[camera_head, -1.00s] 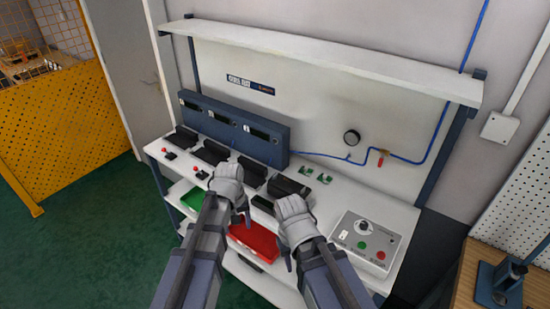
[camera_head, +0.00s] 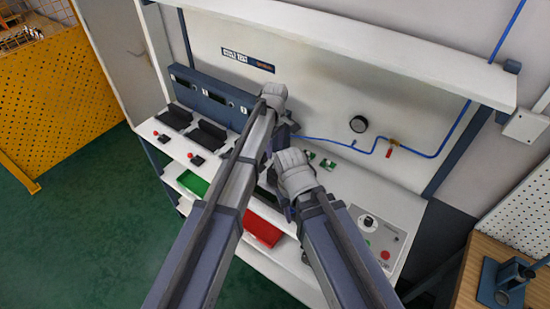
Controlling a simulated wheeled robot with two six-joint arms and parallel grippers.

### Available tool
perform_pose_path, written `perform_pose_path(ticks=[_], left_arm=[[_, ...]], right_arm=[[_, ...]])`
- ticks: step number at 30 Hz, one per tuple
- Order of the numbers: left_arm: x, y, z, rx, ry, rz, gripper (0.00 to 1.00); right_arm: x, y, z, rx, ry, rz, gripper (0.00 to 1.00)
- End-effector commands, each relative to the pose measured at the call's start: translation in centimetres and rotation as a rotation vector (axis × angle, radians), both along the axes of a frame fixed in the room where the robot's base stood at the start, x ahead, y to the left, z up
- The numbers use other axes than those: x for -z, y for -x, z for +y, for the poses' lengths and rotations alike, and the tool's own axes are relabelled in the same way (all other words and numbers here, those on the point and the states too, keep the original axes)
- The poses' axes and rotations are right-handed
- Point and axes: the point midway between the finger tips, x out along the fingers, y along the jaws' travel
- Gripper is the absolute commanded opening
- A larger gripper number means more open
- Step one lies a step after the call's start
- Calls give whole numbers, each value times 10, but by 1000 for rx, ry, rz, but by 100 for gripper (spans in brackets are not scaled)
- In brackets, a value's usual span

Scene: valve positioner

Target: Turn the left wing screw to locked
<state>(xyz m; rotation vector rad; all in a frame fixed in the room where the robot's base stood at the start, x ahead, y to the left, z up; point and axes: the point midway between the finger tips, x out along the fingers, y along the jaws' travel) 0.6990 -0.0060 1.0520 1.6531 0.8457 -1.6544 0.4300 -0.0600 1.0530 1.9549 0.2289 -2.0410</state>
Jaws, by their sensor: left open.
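No wing screw can be made out; it is hidden or too small to tell. My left gripper (camera_head: 287,130) is stretched out over the back of the bench, at the right end of the blue-grey display housing (camera_head: 203,98). It is open, and its fingers are partly hidden behind its own wrist. My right gripper (camera_head: 284,207) is lower and nearer, over the front of the bench. Its fingers point down and left, and their opening cannot be made out. My arms hide the middle of the bench.
Black units (camera_head: 207,134) stand along the bench's left part. Small green parts (camera_head: 327,163) lie right of my grippers. A control box (camera_head: 369,222) stands at the bench's right end. Green (camera_head: 193,183) and red (camera_head: 262,231) trays sit below.

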Motion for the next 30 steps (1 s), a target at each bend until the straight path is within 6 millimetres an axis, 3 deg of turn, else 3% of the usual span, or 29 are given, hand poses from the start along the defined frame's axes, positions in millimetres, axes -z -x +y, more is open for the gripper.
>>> perform_pose_path(ticks=[8,21,30], left_arm=[[19,0,0,1,0,0,70],[73,0,1,2,1,-1,70],[77,0,0,2,0,0,70]], right_arm=[[19,0,0,-2,0,0,37],[73,0,0,-1,1,0,37],[77,0,0,0,1,0,37]])
